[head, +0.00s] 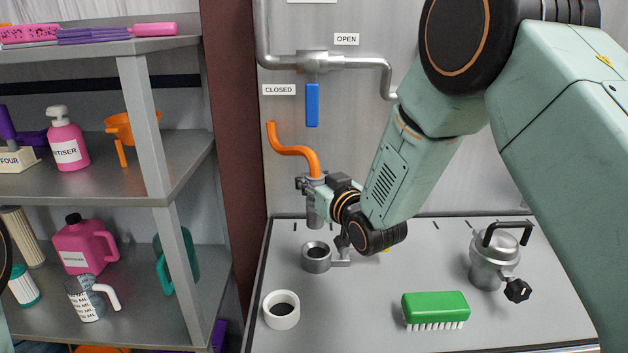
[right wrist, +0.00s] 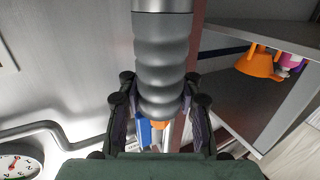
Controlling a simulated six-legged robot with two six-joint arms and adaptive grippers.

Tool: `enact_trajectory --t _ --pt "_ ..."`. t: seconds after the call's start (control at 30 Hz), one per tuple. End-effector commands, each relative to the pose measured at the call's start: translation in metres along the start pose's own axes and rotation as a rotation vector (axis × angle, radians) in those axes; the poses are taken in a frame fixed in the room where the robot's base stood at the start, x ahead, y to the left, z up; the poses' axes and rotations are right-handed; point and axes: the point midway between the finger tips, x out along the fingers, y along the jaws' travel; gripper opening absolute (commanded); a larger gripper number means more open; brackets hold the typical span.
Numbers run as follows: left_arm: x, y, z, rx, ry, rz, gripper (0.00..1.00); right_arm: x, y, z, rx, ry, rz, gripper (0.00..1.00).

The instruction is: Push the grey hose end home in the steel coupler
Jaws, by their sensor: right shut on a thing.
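The grey hose end (head: 314,216) hangs about upright in the head view, with the orange hose (head: 290,150) curving up from its top. My right gripper (head: 314,187) is shut on it. In the right wrist view the ribbed grey hose end (right wrist: 160,62) sits between the fingers of my right gripper (right wrist: 155,115), with a smooth metal part at the picture's top edge. The steel coupler (head: 316,262) stands open-topped on the grey bench. The hose end's lower tip shows above the coupler in the picture, apart from it. My left gripper is not in view.
A white ring (head: 281,322), a green brush (head: 435,307) and a steel lidded pot (head: 490,265) stand on the bench (head: 370,300). A blue valve handle (head: 312,105) hangs from the wall pipe behind. Shelves (head: 180,170) with jugs and bottles stand at left.

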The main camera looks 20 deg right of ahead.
Motion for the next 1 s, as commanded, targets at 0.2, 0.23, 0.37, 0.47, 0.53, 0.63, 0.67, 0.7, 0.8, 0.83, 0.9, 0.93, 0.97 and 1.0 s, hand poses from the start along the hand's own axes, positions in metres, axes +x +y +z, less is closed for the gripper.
enact_trajectory --t 0.2,0.23,0.37,0.47,0.53,0.63,0.67,0.7,0.8,0.83,0.9,0.93,0.97,1.0 --pt "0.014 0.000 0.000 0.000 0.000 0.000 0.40 0.003 0.000 0.018 0.000 0.001 0.000 0.00" --pt "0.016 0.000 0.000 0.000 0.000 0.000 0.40 0.003 0.001 0.020 0.000 0.002 0.000 0.00" --pt "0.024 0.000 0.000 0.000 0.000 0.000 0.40 0.004 0.000 0.032 0.000 0.001 0.000 0.00" --pt "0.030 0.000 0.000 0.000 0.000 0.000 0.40 0.005 0.000 0.040 0.000 0.001 0.000 0.00" --pt "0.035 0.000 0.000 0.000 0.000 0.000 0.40 0.006 0.000 0.046 0.000 0.001 0.000 0.00" --pt "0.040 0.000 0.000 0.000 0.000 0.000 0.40 0.007 0.000 0.053 0.000 0.001 0.000 0.00" --pt "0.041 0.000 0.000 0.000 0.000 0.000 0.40 0.007 0.000 0.054 0.000 0.001 0.000 0.00" --pt "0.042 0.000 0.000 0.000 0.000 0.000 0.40 0.007 0.000 0.056 0.000 0.001 0.000 0.00" --pt "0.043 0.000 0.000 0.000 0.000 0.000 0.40 0.007 0.000 0.057 0.000 0.001 0.000 0.00" --pt "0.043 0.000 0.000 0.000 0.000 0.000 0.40 0.007 0.000 0.057 0.000 0.002 0.000 0.00" --pt "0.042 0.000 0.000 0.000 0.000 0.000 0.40 0.007 0.000 0.057 0.000 0.002 0.000 0.00" --pt "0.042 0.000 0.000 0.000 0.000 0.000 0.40 0.007 0.000 0.057 0.000 0.002 0.000 0.00" --pt "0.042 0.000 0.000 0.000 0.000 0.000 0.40 0.007 0.000 0.057 0.000 0.002 0.000 0.00" --pt "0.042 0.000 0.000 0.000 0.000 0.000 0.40 0.007 0.000 0.057 0.000 0.002 0.000 0.00"
